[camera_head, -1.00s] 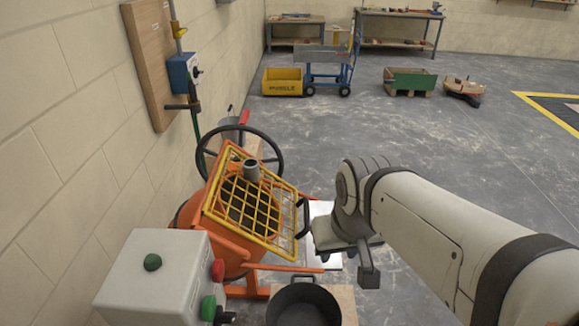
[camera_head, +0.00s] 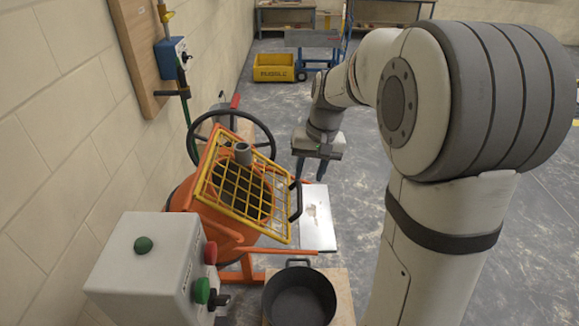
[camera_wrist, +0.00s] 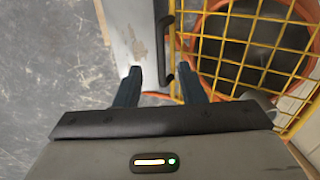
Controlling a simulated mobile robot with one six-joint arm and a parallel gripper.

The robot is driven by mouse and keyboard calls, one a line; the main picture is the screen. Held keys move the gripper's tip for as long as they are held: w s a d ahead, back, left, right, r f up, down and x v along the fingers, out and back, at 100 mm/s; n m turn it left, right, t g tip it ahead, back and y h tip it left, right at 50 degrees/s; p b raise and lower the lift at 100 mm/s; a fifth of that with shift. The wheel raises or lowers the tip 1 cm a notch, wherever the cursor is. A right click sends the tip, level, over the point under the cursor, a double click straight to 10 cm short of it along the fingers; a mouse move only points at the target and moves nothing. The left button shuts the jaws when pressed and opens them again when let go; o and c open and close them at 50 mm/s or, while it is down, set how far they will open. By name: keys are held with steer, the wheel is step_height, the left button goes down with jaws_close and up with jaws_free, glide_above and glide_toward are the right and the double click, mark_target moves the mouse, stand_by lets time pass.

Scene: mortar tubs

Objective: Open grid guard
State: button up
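The yellow grid guard (camera_head: 238,188) lies over the tilted mouth of the orange mixer drum (camera_head: 181,194). It looks shut. A black handle (camera_head: 296,201) stands on its right edge. My gripper (camera_head: 310,172) is above and just behind the handle, with its fingers pointing down. In the wrist view my gripper (camera_wrist: 160,85) has its two dark fingers apart, and the handle (camera_wrist: 161,42) lies ahead between their lines. I cannot tell whether the fingers reach around it. The grid guard (camera_wrist: 255,45) fills the right of that view.
A grey control box (camera_head: 150,265) with green and red buttons stands at front left. A black tub (camera_head: 299,296) sits on a board below the mixer. A handwheel (camera_head: 235,140) is behind the drum. A pale plate (camera_head: 318,222) lies right of the guard. Floor to the right is open.

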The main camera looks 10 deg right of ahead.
mark_target(299, 194)
steer(key=w+f, duration=0.1)
steer(key=f, duration=0.2)
steer(key=w+f, duration=0.1)
steer(key=f, duration=0.2)
steer(key=w+a+f, duration=0.1)
steer(key=f, duration=0.2)
steer(key=shift+w+f, duration=0.35)
steer(key=shift+w, duration=0.05)
jaws_close()
